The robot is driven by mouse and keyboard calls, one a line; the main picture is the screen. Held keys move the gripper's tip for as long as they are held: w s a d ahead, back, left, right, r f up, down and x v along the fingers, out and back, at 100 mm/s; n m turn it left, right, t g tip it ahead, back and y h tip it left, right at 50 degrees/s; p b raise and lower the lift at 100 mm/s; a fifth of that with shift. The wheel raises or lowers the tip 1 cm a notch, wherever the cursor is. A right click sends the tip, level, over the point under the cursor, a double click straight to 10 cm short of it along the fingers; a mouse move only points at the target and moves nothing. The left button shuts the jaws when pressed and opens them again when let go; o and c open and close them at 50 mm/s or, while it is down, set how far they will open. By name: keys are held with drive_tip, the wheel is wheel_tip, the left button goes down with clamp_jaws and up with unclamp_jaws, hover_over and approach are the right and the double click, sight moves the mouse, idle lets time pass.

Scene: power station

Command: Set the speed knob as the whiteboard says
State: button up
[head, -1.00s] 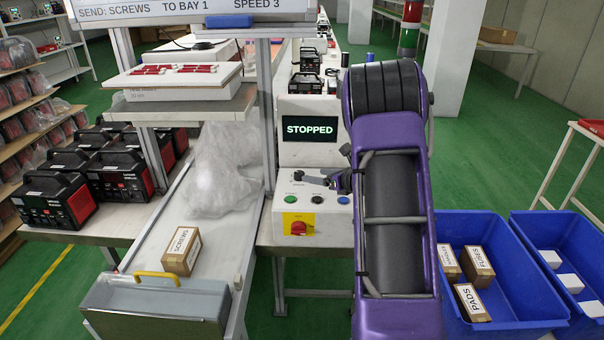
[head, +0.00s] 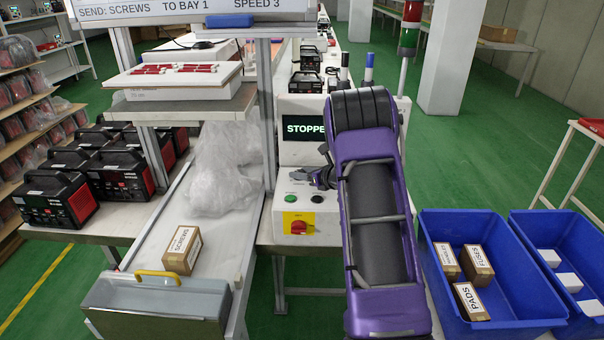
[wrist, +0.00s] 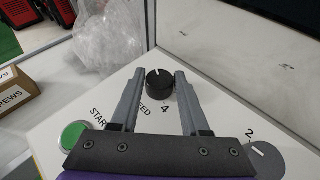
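The whiteboard (head: 190,10) at the top of the head view reads "SEND: SCREWS TO BAY 1 SPEED 3". In the wrist view the black speed knob (wrist: 160,83) has a white pointer mark near its far edge. A "4" stands just below it, next to a partly covered "SPEED" label. My gripper (wrist: 161,74) is open, with one finger on each side of the knob; I cannot tell whether either touches it. In the head view my gripper (head: 312,177) is over the control box, and the knob is hidden there.
A green START button (wrist: 73,135) is left of my gripper and a grey dial (wrist: 266,160) marked "2" is at right. The box has a red switch on yellow (head: 299,226). A screen (head: 303,129) reads "STOPPE", its end covered by my arm. A screws carton (head: 181,249) lies left.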

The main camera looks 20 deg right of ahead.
clamp_jaws()
